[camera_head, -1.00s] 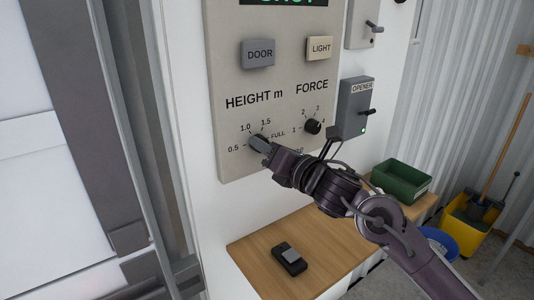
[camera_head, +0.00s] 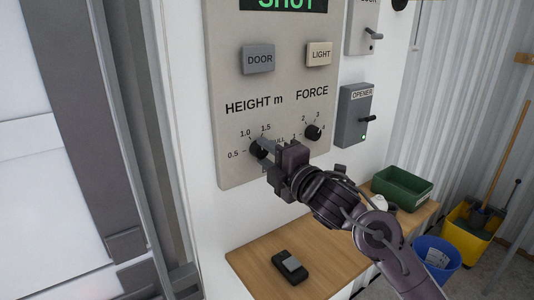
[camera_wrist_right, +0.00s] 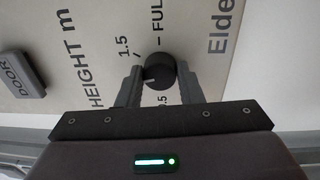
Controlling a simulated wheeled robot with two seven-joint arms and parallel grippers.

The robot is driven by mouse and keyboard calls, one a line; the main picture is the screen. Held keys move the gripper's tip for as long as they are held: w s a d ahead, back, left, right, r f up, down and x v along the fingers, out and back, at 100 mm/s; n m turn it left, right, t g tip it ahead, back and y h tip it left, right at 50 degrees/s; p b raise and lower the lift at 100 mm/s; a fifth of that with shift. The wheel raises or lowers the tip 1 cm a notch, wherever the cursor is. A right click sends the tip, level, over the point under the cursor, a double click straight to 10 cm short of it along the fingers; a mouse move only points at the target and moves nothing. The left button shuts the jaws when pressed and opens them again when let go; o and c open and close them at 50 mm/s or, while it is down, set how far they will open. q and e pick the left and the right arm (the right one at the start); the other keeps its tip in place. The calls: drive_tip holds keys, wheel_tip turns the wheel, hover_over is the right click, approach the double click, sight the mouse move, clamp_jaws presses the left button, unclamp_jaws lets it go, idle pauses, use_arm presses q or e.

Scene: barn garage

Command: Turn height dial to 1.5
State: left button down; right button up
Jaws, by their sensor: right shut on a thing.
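The black height dial (camera_head: 257,150) sits low on the grey control panel (camera_head: 225,125), under the words HEIGHT m. Labels 0.5, 1.0 and 1.5 show around it; FULL is partly covered by my gripper. My right gripper (camera_head: 264,147) is shut on the dial. In the right wrist view the fingers stand on both sides of the dial (camera_wrist_right: 160,71). A pale mark on it points left and slightly down there, away from 1.5 and towards the side hidden by a finger. I cannot read its exact setting. My left gripper is out of view.
The force dial (camera_head: 313,132) is close right of my gripper, with the DOOR (camera_head: 258,59) and LIGHT (camera_head: 319,54) buttons above. An OPENER box (camera_head: 354,115) is further right. A wooden shelf (camera_head: 245,258) below holds a small black device (camera_head: 289,265) and a green bin (camera_head: 402,190).

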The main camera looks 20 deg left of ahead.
drive_tip(key=m+p, duration=0.1)
drive_tip(key=m, duration=0.4)
drive_tip(key=shift+t, duration=0.3)
drive_tip(key=shift+m+h+p, duration=0.3)
drive_tip(key=shift+m+p, duration=0.8)
drive_tip(key=shift+m, duration=0.8)
drive_tip(key=shift+f, duration=0.1)
drive_tip(key=o, duration=1)
